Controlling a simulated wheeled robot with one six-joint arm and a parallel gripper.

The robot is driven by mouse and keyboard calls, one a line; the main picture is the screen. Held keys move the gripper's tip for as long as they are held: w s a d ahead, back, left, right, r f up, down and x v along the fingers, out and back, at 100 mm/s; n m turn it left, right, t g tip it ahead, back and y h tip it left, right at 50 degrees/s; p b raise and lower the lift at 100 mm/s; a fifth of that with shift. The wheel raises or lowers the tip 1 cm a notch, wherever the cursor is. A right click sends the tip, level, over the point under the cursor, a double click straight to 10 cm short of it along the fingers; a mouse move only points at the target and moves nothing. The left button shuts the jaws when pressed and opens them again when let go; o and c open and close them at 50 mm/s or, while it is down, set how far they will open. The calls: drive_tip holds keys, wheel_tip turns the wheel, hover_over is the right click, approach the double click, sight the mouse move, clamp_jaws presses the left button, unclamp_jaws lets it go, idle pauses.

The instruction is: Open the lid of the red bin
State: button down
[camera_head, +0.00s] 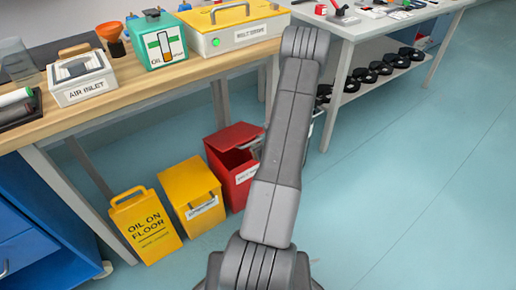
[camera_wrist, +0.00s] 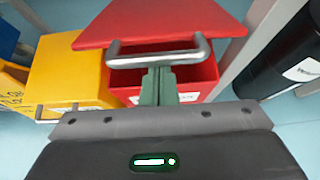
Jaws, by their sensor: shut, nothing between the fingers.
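The red bin (camera_head: 240,187) stands on the floor beside the workbench, with a white label on its front. Its lid (camera_head: 233,136) is partly raised, with a dark gap under it. In the wrist view the lid (camera_wrist: 160,22) fills the top, and a grey metal handle (camera_wrist: 200,53) runs along its front edge. The bin's body (camera_wrist: 206,74) shows below the lid. My gripper (camera_wrist: 159,72) is shut and empty, its green fingertips just below the middle of the handle. Whether they touch the handle or lid is unclear. In the head view my arm hides the gripper and part of the bin.
A yellow bin (camera_head: 192,190) stands close on the left, with a yellow "OIL ON FLOOR" sign (camera_head: 145,225) beyond it. The workbench (camera_head: 125,97) is behind the bins. A dark cylinder (camera_wrist: 275,65) stands at right in the wrist view. Floor (camera_head: 400,190) on the right is clear.

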drive_tip(key=w+a+r+g+p, duration=0.1)
drive_tip(key=w+a+r+p, duration=0.1)
drive_tip(key=r+p, duration=0.3)
drive_tip(key=w+a+r+h+p, duration=0.1)
drive_tip(key=w+a+r+p, duration=0.1)
drive_tip(key=w+r+p, duration=0.2)
drive_tip(key=shift+w+a+r+g+p, duration=0.25)
drive_tip(key=shift+a+r+g+p, duration=0.15)
drive_tip(key=shift+r+p, duration=0.95)
drive_tip(key=shift+f, duration=0.2)
